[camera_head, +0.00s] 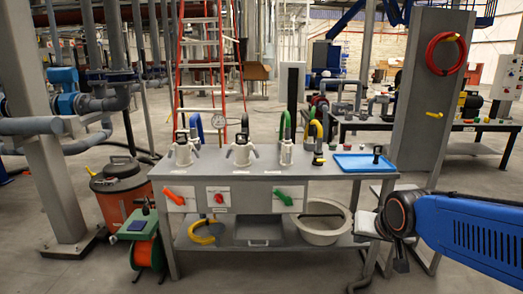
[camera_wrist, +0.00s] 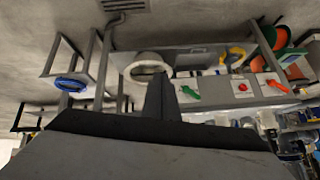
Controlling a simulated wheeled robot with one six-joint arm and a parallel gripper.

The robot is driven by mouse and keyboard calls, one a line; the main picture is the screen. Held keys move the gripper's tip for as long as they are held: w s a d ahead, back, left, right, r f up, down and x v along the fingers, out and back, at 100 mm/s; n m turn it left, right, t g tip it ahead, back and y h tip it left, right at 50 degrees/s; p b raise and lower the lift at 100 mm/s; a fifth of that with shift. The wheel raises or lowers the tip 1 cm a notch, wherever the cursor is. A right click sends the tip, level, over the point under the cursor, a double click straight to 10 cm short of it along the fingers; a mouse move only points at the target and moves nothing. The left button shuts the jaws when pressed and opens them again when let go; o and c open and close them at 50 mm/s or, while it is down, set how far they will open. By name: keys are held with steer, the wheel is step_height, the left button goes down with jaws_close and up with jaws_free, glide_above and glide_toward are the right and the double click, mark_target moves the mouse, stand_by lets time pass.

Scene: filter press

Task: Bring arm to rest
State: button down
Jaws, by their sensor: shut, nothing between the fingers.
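My arm reaches in from the right edge of the head view, its blue link lying to the right of the grey workbench (camera_head: 262,168). The end of my arm is folded back near the bench's right front leg. In the wrist view my gripper (camera_wrist: 161,88) shows as dark fingers together, with nothing held between them. The wrist picture appears upside down, with the bench front and floor beyond the fingers. In the head view the fingers are hard to make out against the dark joint parts.
On the bench stand several grey valve fittings (camera_head: 242,152) and a blue tray (camera_head: 362,163). A pale tub (camera_head: 322,225) sits on its lower shelf. A grey column (camera_head: 425,90) with a red hose stands behind right. An orange-brown drum (camera_head: 125,190) stands left. Front floor is clear.

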steer(key=s+d+f+n+g, duration=0.1)
steer(key=s+d+n+g, duration=0.1)
steer(key=s, duration=1.6)
steer(key=shift+s+f+g, duration=0.3)
steer(key=shift+f+g, duration=0.1)
steer(key=shift+g, duration=0.2)
